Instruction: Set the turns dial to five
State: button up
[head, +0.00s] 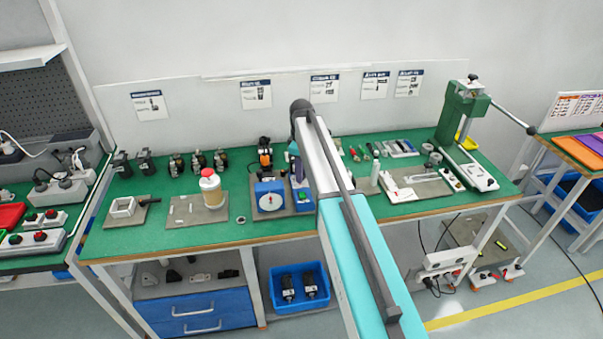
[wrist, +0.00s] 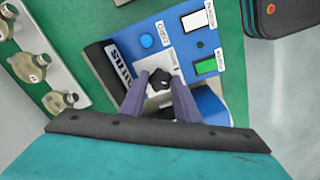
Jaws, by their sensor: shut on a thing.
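A blue control box (wrist: 207,75) fills the middle of the wrist view. A small black knob (wrist: 163,83) sits on a pale plate on its face, the likely turns dial. My gripper (wrist: 160,88) is shut on this knob, one purple-grey finger on each side. The fingers hide much of the plate, and I cannot read any numbers or the knob's setting. In the head view, a blue unit with a white round face (head: 270,201) stands on the green bench. The box beside it (head: 303,198) is partly hidden behind my arm.
Several metal fittings (wrist: 38,74) line the left. In the head view, a red-capped jar (head: 211,188) stands left and a green press (head: 464,120) right.

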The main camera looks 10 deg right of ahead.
jog(key=n, duration=0.6)
jog(key=shift+b, duration=0.3)
dwell(0.4)
jog(key=o, duration=1)
jog(key=shift+o, duration=0.2)
jog(key=shift+r, duration=0.2)
notch_tip(320, 180, up, 14)
jog(key=b, duration=0.3)
jog(key=shift+f, duration=0.25)
jog(key=shift+a, duration=0.1)
